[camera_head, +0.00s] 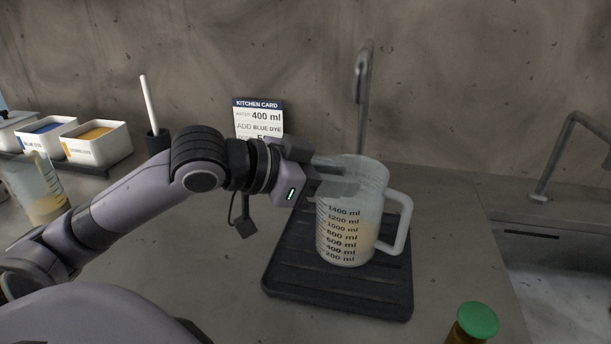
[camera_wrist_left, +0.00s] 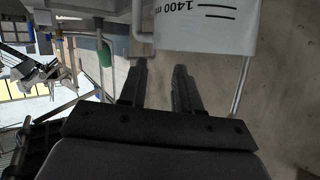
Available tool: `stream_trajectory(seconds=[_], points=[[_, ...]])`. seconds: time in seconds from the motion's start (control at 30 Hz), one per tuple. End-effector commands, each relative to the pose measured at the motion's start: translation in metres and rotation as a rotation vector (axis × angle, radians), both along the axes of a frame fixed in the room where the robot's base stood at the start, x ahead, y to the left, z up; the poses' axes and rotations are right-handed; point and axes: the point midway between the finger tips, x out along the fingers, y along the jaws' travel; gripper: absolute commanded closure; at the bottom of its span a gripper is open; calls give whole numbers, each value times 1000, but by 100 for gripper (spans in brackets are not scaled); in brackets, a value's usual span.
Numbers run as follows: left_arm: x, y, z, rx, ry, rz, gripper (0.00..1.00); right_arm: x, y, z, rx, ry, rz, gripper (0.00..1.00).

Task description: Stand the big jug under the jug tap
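The big jug (camera_head: 345,230), clear with a white handle on its right and marks up to 1400 ml, stands upright on a black ribbed tray (camera_head: 285,284). A pale yellow tint shows low in it. The jug tap (camera_head: 363,75) rises behind the jug; I cannot tell if its spout is exactly above the opening. My left gripper (camera_head: 338,175) is at the jug's upper left. In the left wrist view its fingers (camera_wrist_left: 160,75) are apart with nothing between them, and the jug wall (camera_wrist_left: 205,35) shows just beyond the tips. My right gripper is not in view.
A green-capped bottle (camera_head: 472,325) stands at the front right, near a sink (camera_head: 560,290) with its own faucet (camera_head: 570,140). Another jug (camera_head: 38,195) and dye boxes (camera_head: 97,143) are at the left. A kitchen card (camera_head: 258,117) leans on the back wall.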

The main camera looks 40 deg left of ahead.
Motion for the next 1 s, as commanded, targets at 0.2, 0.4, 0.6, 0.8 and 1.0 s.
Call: stream_trajectory(seconds=[0.2,0.4,0.6,0.8,1.0], points=[[-17,8,5,4,1,0,67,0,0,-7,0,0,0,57],[-29,16,9,1,-2,2,67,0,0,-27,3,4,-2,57],[-39,20,15,1,-2,1,67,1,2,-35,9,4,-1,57],[-44,21,18,2,0,-2,67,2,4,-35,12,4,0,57],[-44,21,19,2,0,-2,67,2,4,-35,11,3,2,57]])
